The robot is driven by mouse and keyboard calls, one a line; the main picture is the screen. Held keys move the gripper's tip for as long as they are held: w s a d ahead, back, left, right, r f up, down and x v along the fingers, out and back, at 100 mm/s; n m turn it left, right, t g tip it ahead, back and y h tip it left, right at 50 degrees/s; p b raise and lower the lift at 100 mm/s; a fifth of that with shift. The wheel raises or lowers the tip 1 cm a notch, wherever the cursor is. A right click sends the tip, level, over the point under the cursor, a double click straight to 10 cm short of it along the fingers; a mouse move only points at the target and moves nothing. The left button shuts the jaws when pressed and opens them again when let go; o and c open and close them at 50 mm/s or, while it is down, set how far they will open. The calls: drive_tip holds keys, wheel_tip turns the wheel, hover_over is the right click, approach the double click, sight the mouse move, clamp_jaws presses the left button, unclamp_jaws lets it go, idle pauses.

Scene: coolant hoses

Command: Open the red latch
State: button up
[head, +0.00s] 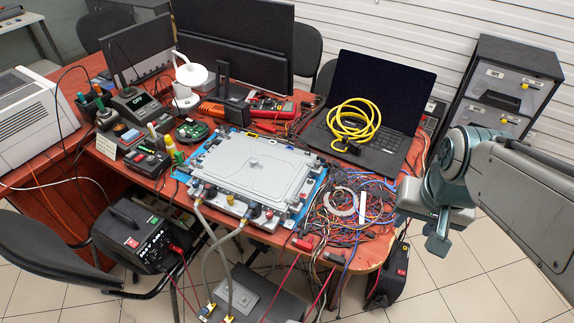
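Two grey hoses (222,238) run down from brass fittings at the front edge. My gripper (437,246) hangs at the right, beyond the table's edge and well apart from the unit. It is seen from the side, so its finger opening cannot be made out.
A tangle of wires (345,208) lies right of the unit. A laptop (385,100) with a coiled yellow cable (354,121) stands behind it. Red clips (302,243) lie at the front edge of the wooden table (376,250).

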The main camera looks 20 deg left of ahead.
drive_tip(key=w+a+m+g, duration=0.1)
drive_tip(key=w+a, duration=0.3)
drive_tip(key=a, duration=0.3)
drive_tip(key=w+a+m, duration=0.1)
drive_tip(key=w+a, duration=0.3)
drive_tip(key=a, duration=0.3)
drive_tip(key=m+g, duration=0.1)
drive_tip(key=m, duration=0.1)
approach(269, 213)
wheel_tip(269, 213, down, 9)
drive_tip(key=shift+w+a+r+p, duration=0.15)
drive_tip(key=shift+r+p, duration=0.05)
drive_tip(key=shift+p, duration=0.2)
drive_tip(key=shift+c, duration=0.3)
clamp_jaws()
